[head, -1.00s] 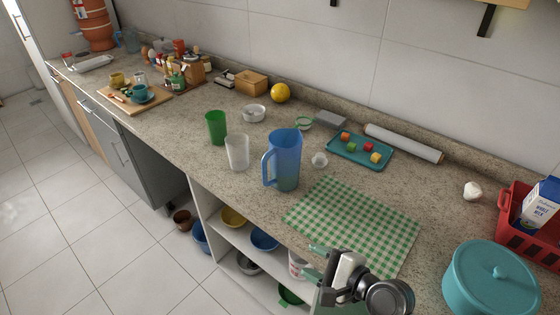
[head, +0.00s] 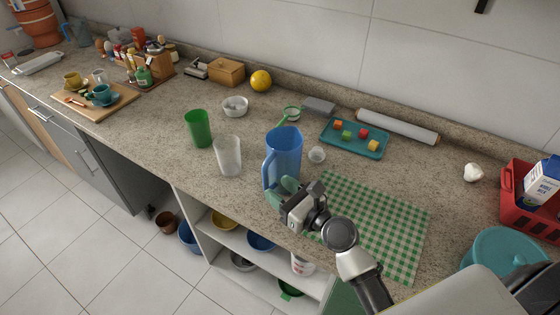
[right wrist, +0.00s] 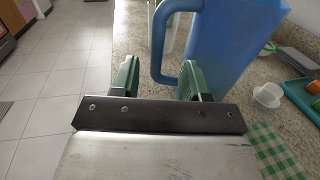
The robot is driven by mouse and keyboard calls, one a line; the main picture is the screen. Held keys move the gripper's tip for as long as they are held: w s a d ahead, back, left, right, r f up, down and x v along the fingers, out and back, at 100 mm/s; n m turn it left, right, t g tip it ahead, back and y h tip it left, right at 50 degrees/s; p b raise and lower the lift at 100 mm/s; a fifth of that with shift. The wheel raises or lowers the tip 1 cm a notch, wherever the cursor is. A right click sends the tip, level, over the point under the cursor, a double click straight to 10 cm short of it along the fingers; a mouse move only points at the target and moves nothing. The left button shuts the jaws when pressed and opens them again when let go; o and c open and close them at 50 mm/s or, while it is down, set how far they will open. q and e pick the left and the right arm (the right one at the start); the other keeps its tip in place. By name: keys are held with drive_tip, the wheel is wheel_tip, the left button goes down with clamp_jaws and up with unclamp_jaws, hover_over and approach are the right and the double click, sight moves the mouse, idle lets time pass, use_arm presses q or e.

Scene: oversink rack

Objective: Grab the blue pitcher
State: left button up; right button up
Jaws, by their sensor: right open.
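The blue pitcher (head: 285,148) stands upright on the counter, its handle on the left side in the head view. My right gripper (head: 282,192) is open at the pitcher's lower front, and it hides the pitcher's base. In the right wrist view the pitcher (right wrist: 235,40) fills the upper right. Its handle (right wrist: 157,45) lies between the directions of the two green fingers (right wrist: 157,80), one finger left of it and one right, near the pitcher's body. I cannot tell whether they touch it. My left gripper is not in view.
A frosted cup (head: 228,157) and a green cup (head: 198,128) stand left of the pitcher. A small clear cup (head: 317,155) and a teal tray (head: 355,150) with colored cubes are to the right. A green checkered cloth (head: 385,215) lies in front. Open shelves are below the counter edge.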

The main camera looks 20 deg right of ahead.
drive_tip(key=shift+w+a, duration=0.25)
drive_tip(key=shift+w, duration=0.2)
drive_tip(key=shift+w+a, duration=0.15)
drive_tip(key=shift+w, duration=0.1)
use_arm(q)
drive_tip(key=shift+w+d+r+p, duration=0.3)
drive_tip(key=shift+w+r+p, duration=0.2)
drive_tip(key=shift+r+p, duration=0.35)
use_arm(e)
drive_tip(key=x, duration=0.2)
drive_tip(key=r+x, duration=0.1)
drive_tip(key=x, duration=0.2)
drive_tip(key=shift+a, duration=0.15)
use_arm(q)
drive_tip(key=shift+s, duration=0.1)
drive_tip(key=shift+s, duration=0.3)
use_arm(e)
drive_tip(key=shift+r, duration=0.1)
clamp_jaws()
